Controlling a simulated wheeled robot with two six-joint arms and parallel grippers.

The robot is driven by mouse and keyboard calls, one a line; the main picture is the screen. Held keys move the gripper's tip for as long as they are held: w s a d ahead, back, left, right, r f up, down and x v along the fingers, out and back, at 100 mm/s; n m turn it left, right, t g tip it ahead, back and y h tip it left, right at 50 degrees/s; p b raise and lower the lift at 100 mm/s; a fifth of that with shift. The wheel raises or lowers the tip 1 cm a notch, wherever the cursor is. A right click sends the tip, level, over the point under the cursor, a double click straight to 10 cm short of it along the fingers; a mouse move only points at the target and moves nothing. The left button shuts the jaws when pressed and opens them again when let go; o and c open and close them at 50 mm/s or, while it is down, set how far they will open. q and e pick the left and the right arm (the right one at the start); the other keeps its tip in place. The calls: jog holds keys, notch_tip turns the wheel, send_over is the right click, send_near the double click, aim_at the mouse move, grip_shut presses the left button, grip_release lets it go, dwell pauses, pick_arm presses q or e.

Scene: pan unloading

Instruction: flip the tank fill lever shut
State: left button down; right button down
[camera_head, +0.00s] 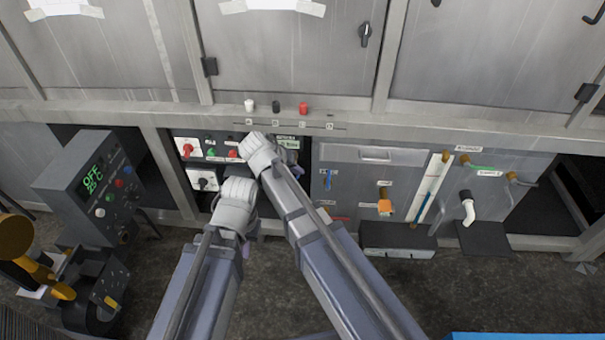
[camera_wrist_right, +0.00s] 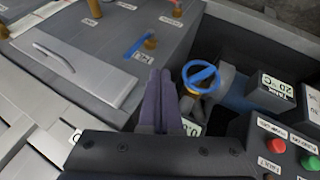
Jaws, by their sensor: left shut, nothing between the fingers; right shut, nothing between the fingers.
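A blue lever (camera_head: 328,180) on a brass stem sits on the grey panel right of my arms, close to upright in the head view. In the right wrist view the blue lever (camera_wrist_right: 138,46) stands above a small white label, too small to read surely. My right gripper (camera_wrist_right: 160,82) is shut and empty, its dark fingers apart from the blue lever and short of it. In the head view my right gripper (camera_head: 262,155) is mostly hidden by its own wrist. My left gripper (camera_head: 235,198) is lower and left, shut and empty, fingertips hidden.
A blue handwheel (camera_wrist_right: 201,77) is right of my right fingers. A control panel (camera_head: 205,150) with red knobs lies behind my arms. An orange lever (camera_head: 385,206), a green lever (camera_head: 480,166) and a white spout (camera_head: 467,208) are farther right. A grey control box (camera_head: 75,195) stands left.

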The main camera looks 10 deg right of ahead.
aim_at(328, 180)
jog(key=w+d+f+b, duration=0.2)
jog(key=d+f+b, duration=0.3)
jog(key=d, duration=0.3)
jog(key=shift+w+f, duration=0.25)
jog(key=shift+f, duration=0.45)
